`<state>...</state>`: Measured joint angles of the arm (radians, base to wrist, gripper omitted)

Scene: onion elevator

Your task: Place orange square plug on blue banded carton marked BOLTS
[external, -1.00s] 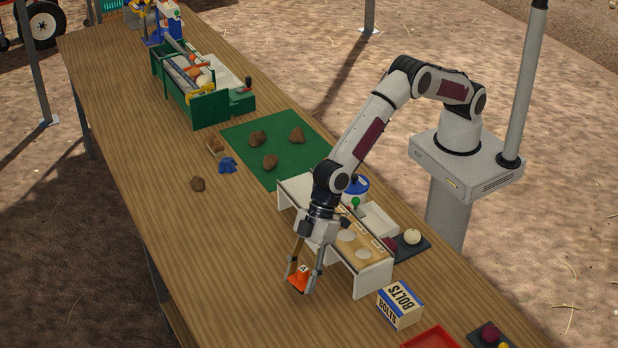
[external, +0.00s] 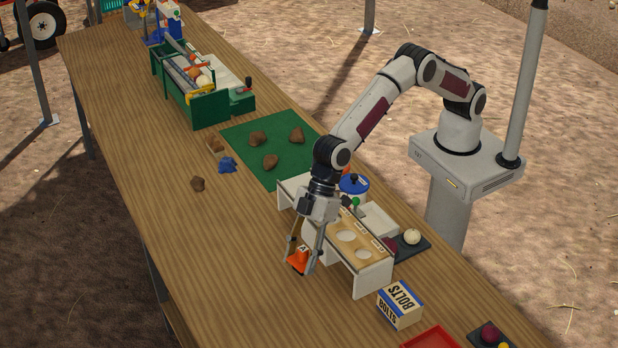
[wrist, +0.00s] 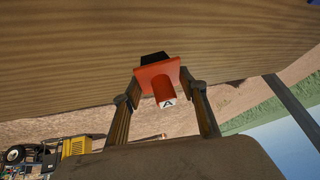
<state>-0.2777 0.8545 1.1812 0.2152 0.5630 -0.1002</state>
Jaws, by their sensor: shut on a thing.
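The orange square plug (external: 299,258) is held between the fingertips of my gripper (external: 301,262), in front of the white rack. In the wrist view the plug (wrist: 162,82) shows a square orange flange, a stem with a white end marked "A", and a dark part beyond the flange. My gripper (wrist: 160,92) is shut on it, one finger at each side. The blue banded carton marked BOLTS (external: 400,305) stands on the table to the lower right of my gripper, apart from it. Its top and front lettering show.
The white rack with a wooden top with round holes (external: 348,238) stands right beside my gripper. A red tray (external: 432,340) lies past the carton. A green mat (external: 262,145) with brown lumps is farther back. Bare table lies to the left of my gripper.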

